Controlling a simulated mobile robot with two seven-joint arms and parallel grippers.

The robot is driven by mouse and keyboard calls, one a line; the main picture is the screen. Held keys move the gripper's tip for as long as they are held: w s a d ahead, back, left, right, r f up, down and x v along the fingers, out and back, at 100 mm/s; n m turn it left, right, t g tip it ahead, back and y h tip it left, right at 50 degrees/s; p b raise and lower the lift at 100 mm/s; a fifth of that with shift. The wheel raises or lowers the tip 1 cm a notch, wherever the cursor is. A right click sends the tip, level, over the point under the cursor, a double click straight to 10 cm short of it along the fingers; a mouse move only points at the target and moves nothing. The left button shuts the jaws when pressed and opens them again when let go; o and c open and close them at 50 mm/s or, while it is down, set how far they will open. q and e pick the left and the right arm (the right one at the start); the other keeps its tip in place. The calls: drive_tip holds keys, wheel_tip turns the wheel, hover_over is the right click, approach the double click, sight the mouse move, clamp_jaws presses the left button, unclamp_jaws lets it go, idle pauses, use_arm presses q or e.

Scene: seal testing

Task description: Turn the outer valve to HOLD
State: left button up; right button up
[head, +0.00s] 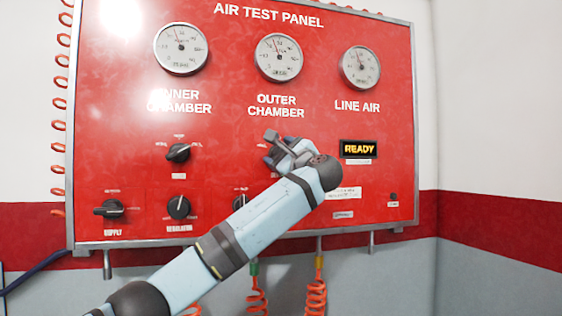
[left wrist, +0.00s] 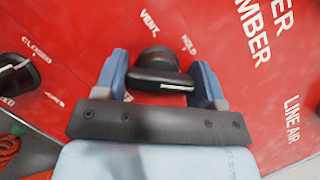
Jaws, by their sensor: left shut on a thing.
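The outer valve is a black knob (left wrist: 163,72) with a white line on its bar, below the OUTER CHAMBER label. In the left wrist view its bar lies crosswise between my left gripper's (left wrist: 163,84) two blue fingers, which are shut on it. The words VENT (left wrist: 150,20) and HOLD (left wrist: 189,45) are printed on the panel beyond the knob. I cannot tell for sure which word the line points to. In the head view my left gripper (head: 279,152) is at the panel and hides most of this valve. My right gripper is in neither view.
The red air test panel (head: 235,100) has three gauges along its top. The inner valve (head: 178,153), supply knob (head: 109,208) and regulator knob (head: 179,207) are to the left. A READY display (head: 358,149) is to the right. Orange coiled hoses (head: 316,295) hang below.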

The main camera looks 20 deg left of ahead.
use_arm(q)
drive_tip(key=n+g, duration=0.1)
drive_tip(key=n, duration=0.1)
drive_tip(key=n+b, duration=0.1)
drive_tip(key=n, duration=0.1)
drive_tip(key=shift+d+f+g, duration=0.1)
drive_tip(key=shift+f+g, duration=0.05)
drive_tip(key=shift+g, duration=0.25)
drive_tip(key=n+g, duration=0.1)
drive_tip(key=n, duration=0.3)
drive_tip(key=shift+h+b, duration=0.4)
drive_tip(key=shift+n+g, duration=0.4)
drive_tip(key=shift+n, duration=0.4)
drive_tip(key=o, duration=0.9)
